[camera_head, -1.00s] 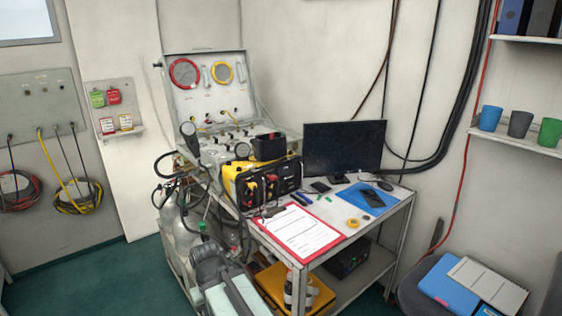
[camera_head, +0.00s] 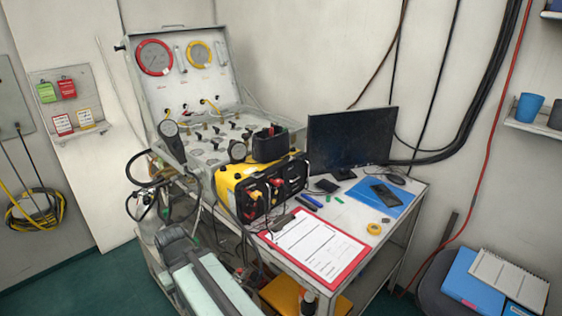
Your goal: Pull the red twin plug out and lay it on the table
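A yellow and black unit (camera_head: 228,178) stands on the table (camera_head: 352,222), its dark front panel facing right and toward me. A small red plug (camera_head: 277,184) shows on that panel, with other red and yellow fittings at its left. It appears seated in the panel, but its twin shape is too small to make out. A dark cable hangs from the panel's front. My arm (camera_head: 205,285) reaches in at the bottom left, below and left of the unit. I cannot make out gripper fingers in this view.
A red-edged clipboard (camera_head: 315,247) covers the table's front. Pens, a yellow tape roll (camera_head: 374,229), a blue folder (camera_head: 378,196) with a phone, and a monitor (camera_head: 348,140) are also there. The open gauge panel (camera_head: 180,85) stands behind. Bare tabletop is limited.

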